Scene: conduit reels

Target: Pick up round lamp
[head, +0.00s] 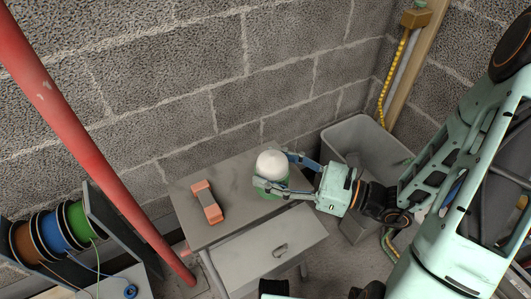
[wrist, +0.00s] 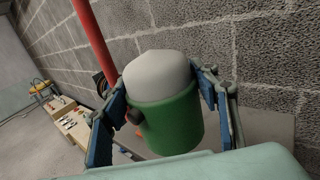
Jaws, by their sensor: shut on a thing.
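The round lamp (head: 271,165) has a white domed top and a green lower body. It is at the right part of the grey cabinet's top in the head view. In the wrist view the lamp (wrist: 165,100) fills the middle, with a dark knob on its green side. My gripper (head: 272,172) reaches in from the right, with a finger on each side of the lamp. My gripper (wrist: 163,108) is shut on the lamp's body. I cannot tell whether the lamp's base touches the cabinet top.
The cabinet's drawer (head: 270,255) stands out. A grey bin (head: 365,140) is behind my gripper. A red pole (head: 90,140) and cable reels (head: 55,230) are at left. A block wall stands behind.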

